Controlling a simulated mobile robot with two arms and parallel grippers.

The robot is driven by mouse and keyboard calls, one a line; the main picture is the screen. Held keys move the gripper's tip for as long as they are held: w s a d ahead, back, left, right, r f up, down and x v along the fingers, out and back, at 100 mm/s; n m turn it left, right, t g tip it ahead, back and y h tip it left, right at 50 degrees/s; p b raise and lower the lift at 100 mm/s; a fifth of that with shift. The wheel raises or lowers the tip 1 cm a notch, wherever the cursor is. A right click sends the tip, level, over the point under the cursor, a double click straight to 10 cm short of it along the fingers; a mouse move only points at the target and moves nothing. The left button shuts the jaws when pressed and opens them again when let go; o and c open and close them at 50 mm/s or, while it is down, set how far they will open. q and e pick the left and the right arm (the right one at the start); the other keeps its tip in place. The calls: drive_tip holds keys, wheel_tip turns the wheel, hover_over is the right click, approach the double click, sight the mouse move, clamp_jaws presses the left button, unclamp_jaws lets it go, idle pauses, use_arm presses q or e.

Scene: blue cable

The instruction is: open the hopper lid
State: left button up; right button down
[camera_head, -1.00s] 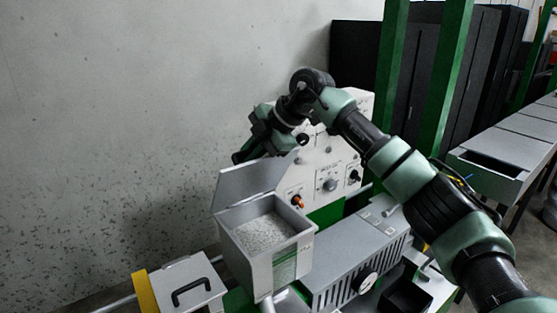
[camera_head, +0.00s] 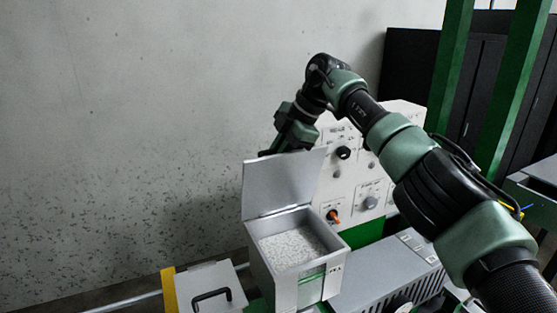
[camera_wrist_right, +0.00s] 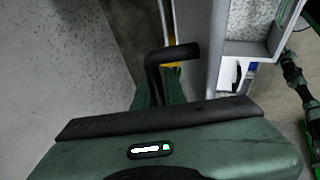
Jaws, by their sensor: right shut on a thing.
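The hopper (camera_head: 312,278) is a grey box with pale pellets (camera_head: 292,247) inside. Its grey lid (camera_head: 284,182) stands raised at the back edge, inner face toward me, and the mouth is uncovered. My right gripper (camera_head: 285,150) is behind the lid's upper part, and its fingertips are hidden there in the head view. In the right wrist view, the black lid handle (camera_wrist_right: 172,55) bends from the lid's outer face (camera_wrist_right: 195,75) down to my gripper, which is shut on it. The grip itself is hidden by the gripper body. My left gripper is not in view.
A white control panel (camera_head: 362,165) with knobs stands right of the lid, under my right arm. A grey cover with a black handle (camera_head: 211,295) lies left of the hopper. A grey vented housing (camera_head: 395,272) is at the right. The wall (camera_head: 130,120) is behind.

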sight(288, 183)
drive_tip(key=shift+w+a+f, duration=0.1)
idle(0.5)
drive_tip(key=c, duration=1.8)
unclamp_jaws()
drive_tip(key=shift+o, duration=0.2)
drive_tip(key=shift+w, duration=0.1)
drive_tip(key=v, duration=0.5)
drive_tip(key=shift+w, duration=0.1)
drive_tip(key=shift+v, duration=1.3)
